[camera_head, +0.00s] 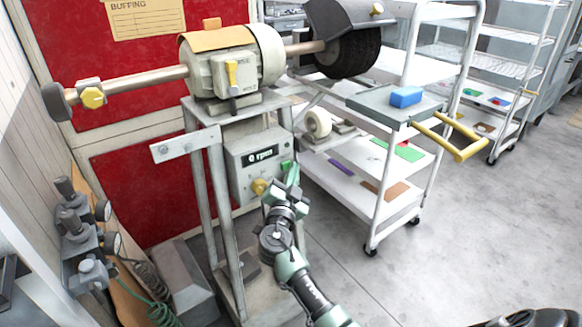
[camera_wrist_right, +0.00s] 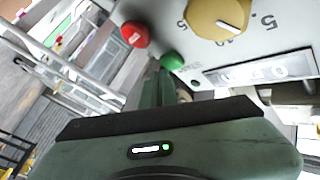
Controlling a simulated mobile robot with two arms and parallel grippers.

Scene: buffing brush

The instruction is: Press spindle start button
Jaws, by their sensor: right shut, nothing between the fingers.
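The grey control box (camera_head: 240,172) is mounted under the buffing motor, and its display (camera_head: 264,156) reads 0 rpm. In the wrist view, a round green button (camera_wrist_right: 172,61) is on the box face, beside a red button (camera_wrist_right: 135,34) and a yellow dial (camera_wrist_right: 218,17). My right gripper (camera_head: 293,174) is shut and empty, at the right side of the box face. In the wrist view its fingertips (camera_wrist_right: 166,75) point at the green button and sit very close to it. I cannot tell if they touch. My left gripper is not in view.
The buffing motor (camera_head: 222,68) sits above the box, with a dark brush wheel (camera_head: 347,55) on its right shaft. A white cart (camera_head: 345,187) stands to the right, with a blue block (camera_head: 406,96) on its tray. Clear floor (camera_head: 450,230) lies at the right.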

